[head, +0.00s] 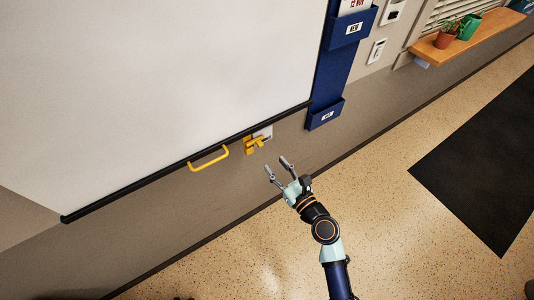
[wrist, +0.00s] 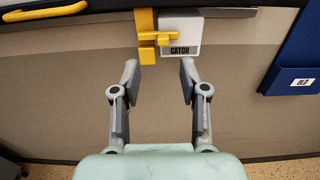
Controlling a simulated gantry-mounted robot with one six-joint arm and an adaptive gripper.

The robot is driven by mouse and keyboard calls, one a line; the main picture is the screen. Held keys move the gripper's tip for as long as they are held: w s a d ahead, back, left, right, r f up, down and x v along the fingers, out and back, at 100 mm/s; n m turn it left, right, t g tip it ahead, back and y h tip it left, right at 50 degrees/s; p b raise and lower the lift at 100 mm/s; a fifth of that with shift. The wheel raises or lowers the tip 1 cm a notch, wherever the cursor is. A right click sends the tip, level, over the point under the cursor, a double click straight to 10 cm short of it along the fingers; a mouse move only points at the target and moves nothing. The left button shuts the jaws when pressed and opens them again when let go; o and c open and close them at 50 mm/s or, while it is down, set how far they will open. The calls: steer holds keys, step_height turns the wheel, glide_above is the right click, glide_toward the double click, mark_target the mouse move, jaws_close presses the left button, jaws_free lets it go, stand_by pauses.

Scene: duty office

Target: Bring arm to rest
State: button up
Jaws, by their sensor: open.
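My gripper (head: 278,167) is open and empty, with its two fingers spread toward the wall. It also shows in the wrist view (wrist: 160,80), with clear space between the fingertips. A yellow catch (head: 254,144) is on the wall under the lower edge of a large white board (head: 170,80). In the wrist view the catch (wrist: 146,38) is just beyond the fingertips, beside a plate marked CATCH (wrist: 181,50). I see no contact between my gripper and the catch.
A yellow handle (head: 209,159) sticks out at the board's lower edge, left of the catch. Blue wall pockets (head: 324,113) hang to the right.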

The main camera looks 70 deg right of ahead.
steer(key=v, duration=0.3)
steer(key=shift+a, duration=0.1)
stand_by(0.5)
steer(key=w+a+r+n+t+y, duration=0.1)
steer(key=w+a+r+n+y, duration=0.35)
steer(key=w+a+n, duration=0.5)
steer(key=w+a+r+n+y, duration=0.3)
steer(key=w+a+n+y, duration=0.35)
steer(key=a+n, duration=0.65)
steer(key=a+r+n+g, duration=0.1)
steer(key=a+r+n, duration=0.2)
steer(key=a+n, duration=0.6)
steer(key=a+r+n+g, duration=0.1)
steer(key=a+r+n, duration=0.2)
steer(key=a+n, duration=0.55)
step_height(320, 180, up, 30)
steer(key=d+n+p, duration=0.2)
steer(key=n+p, duration=0.1)
steer(key=p, duration=2.6)
steer(key=shift+s+d+f+n, duration=0.15)
steer(key=shift+d+f+n, duration=0.05)
steer(key=shift+d+n, duration=0.1)
